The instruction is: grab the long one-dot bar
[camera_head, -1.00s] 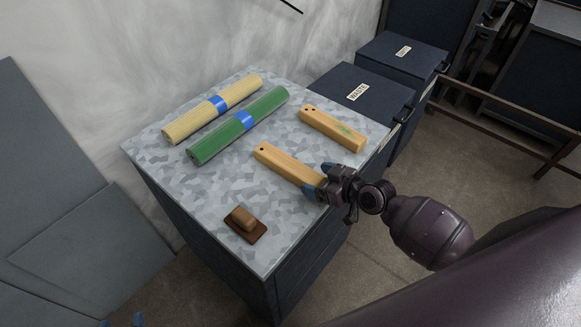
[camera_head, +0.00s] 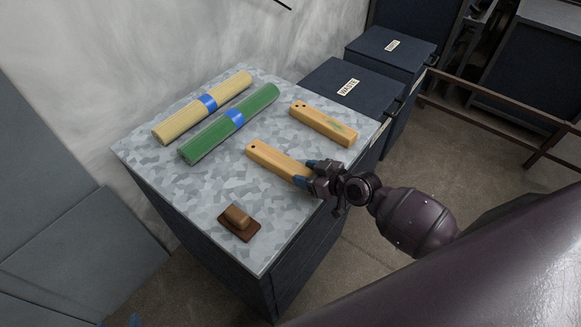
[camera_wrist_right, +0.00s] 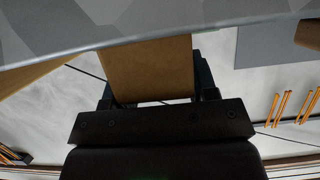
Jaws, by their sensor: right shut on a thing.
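A long wooden bar (camera_head: 276,162) with one dark dot near its far end lies on the grey patterned table top. My right gripper (camera_head: 307,173) is shut on its near end, with blue fingertips on both sides. In the right wrist view the bar (camera_wrist_right: 150,70) sits between the fingers. I cannot tell whether it is raised at all. Two blue tips, apparently of my left gripper (camera_head: 119,321), show apart at the bottom left edge, holding nothing visible.
A yellow roll (camera_head: 203,108) and a green roll (camera_head: 230,124), both with blue bands, lie on the cabinet top (camera_head: 150,155). A brown block on a dark base (camera_head: 239,223) is near the front.

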